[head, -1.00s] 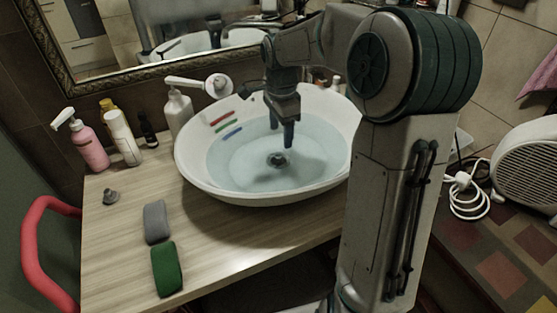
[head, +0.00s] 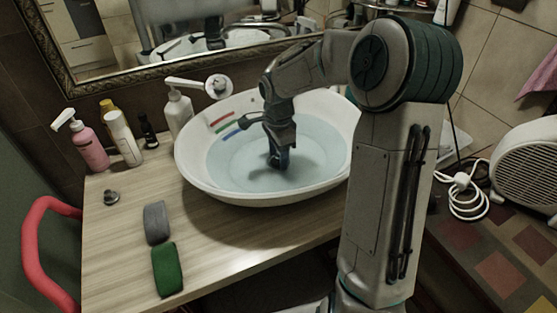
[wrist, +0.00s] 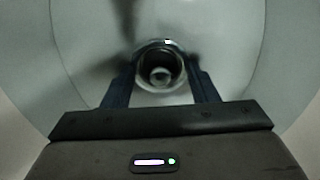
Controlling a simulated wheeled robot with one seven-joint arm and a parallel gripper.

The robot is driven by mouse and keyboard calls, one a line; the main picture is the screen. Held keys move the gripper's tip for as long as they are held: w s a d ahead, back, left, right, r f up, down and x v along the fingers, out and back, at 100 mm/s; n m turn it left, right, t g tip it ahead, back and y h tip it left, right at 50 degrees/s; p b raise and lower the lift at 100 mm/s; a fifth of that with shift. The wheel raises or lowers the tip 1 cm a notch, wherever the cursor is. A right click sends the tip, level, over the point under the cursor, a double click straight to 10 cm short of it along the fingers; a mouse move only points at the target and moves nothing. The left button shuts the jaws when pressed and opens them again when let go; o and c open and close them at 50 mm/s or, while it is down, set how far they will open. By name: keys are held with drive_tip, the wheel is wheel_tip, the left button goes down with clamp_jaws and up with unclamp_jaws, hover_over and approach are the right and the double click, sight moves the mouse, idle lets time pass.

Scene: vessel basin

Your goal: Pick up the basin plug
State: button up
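The white basin (head: 190,165) stands on the counter and holds pale water. My gripper (head: 278,166) points down into it, with its fingertips low at the drain. In the wrist view the two dark fingers (wrist: 160,80) stand apart, one on each side of a dark round ring. A small round plug-like piece (wrist: 161,75) with a pale top sits inside this ring, between the fingers. I cannot tell whether the fingers touch the ring. In the head view my gripper hides the drain and this piece.
A small grey knobbed piece (head: 111,198) lies on the wooden counter (head: 215,245) at left. A grey sponge (head: 156,223) and a green sponge (head: 167,270) lie in front of the basin. Several bottles and a soap dispenser (head: 180,112) stand behind, near the mirror.

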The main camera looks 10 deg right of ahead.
drive_tip(key=c, duration=0.7)
